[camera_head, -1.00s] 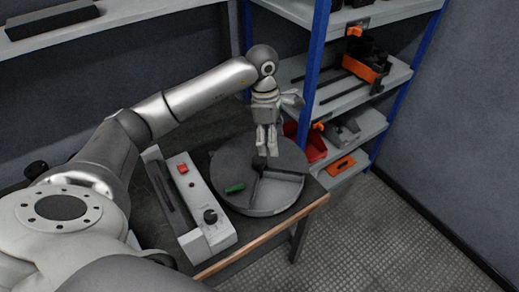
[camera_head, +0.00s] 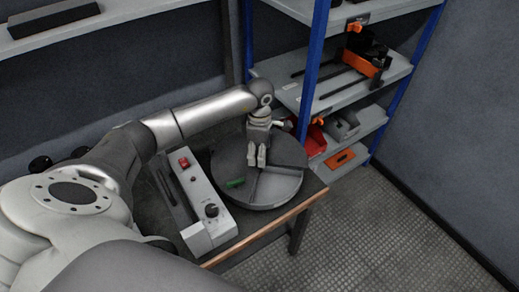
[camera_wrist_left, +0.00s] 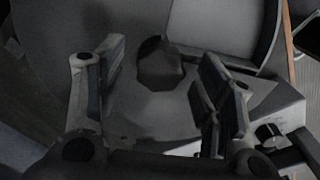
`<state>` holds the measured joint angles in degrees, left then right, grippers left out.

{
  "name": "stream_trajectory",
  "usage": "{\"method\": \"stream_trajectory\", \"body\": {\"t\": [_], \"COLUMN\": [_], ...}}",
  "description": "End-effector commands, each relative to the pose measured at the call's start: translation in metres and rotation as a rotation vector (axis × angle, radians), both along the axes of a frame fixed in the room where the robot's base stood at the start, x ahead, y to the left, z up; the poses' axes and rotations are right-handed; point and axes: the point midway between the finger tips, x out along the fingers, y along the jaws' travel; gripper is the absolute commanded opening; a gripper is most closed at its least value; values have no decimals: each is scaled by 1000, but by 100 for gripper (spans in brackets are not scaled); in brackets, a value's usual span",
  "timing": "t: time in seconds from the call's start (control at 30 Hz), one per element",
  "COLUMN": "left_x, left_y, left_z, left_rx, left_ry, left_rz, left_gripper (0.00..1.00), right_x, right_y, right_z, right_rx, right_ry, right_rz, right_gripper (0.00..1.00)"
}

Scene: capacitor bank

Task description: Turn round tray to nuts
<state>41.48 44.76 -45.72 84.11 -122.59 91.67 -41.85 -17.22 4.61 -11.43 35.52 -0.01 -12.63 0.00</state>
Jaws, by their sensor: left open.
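The round grey tray (camera_head: 276,190) lies on the dark workbench, with raised dividers splitting it into compartments. A small green piece (camera_head: 235,183) lies at its left side. My left gripper (camera_head: 256,157) points down over the middle of the tray. In the left wrist view its two fingers (camera_wrist_left: 160,68) are apart, with a dark rounded shape (camera_wrist_left: 160,66) between them; I cannot tell whether they touch it. A pale compartment of the tray (camera_wrist_left: 213,25) shows beyond. No nuts can be made out. My right gripper is not in view.
A grey control box (camera_head: 196,205) with a red button and black knob stands left of the tray, close to it. The bench's wooden edge (camera_head: 270,231) runs in front. A blue-post shelf (camera_head: 309,75) with red bins (camera_head: 314,142) stands behind right. Floor is clear at right.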

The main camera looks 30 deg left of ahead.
Motion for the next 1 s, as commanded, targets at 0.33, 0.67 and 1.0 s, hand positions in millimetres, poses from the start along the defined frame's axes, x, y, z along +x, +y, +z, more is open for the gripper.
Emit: {"method": "stream_trajectory", "body": {"t": [0.33,0.67,1.0], "left_x": [0,0,0], "left_y": [0,0,1], "left_z": [-1,0,-1], "left_rx": [0,0,1], "left_ry": [0,0,-1], "left_rz": [0,1,-14], "left_gripper": [46,3,0], "right_x": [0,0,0], "right_y": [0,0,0], "right_z": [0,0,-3], "right_rx": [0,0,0], "right_ry": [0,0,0], "right_rz": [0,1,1], "right_gripper": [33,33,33]}}
